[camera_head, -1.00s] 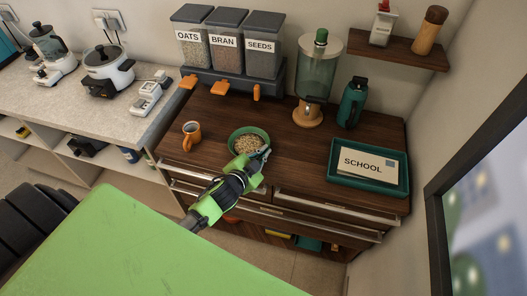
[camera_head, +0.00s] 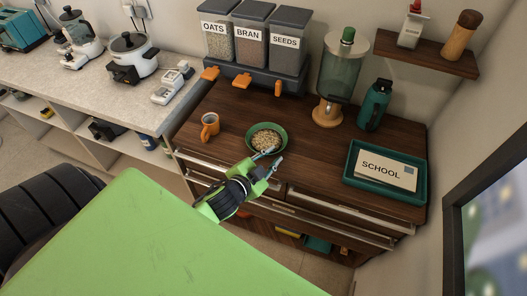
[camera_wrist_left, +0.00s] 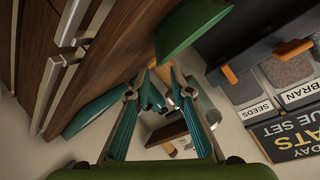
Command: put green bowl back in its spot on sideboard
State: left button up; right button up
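The green bowl (camera_head: 282,133), with pale grain-like food in it, sits upright on the dark wooden sideboard (camera_head: 315,151), near its front edge. My left gripper (camera_head: 274,156) is just in front of the bowl, at its lower right. Its two fingers are spread, with nothing seen between them. In the left wrist view, the bowl's green outer side (camera_wrist_left: 190,28) shows at the top, beyond and apart from the open fingers. My right gripper is not in view.
Behind are the cereal dispensers (camera_head: 249,50) and a glass drink dispenser (camera_head: 341,75). A teal bottle (camera_head: 374,105) and a teal tray (camera_head: 421,190) with a SCHOOL envelope (camera_head: 387,170) are to the right.

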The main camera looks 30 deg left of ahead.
pick_arm(q)
jog(key=v, duration=0.5)
jog(key=shift+s+r+b, duration=0.2)
jog(key=shift+s+b, duration=0.15)
jog(key=shift+b, duration=0.05)
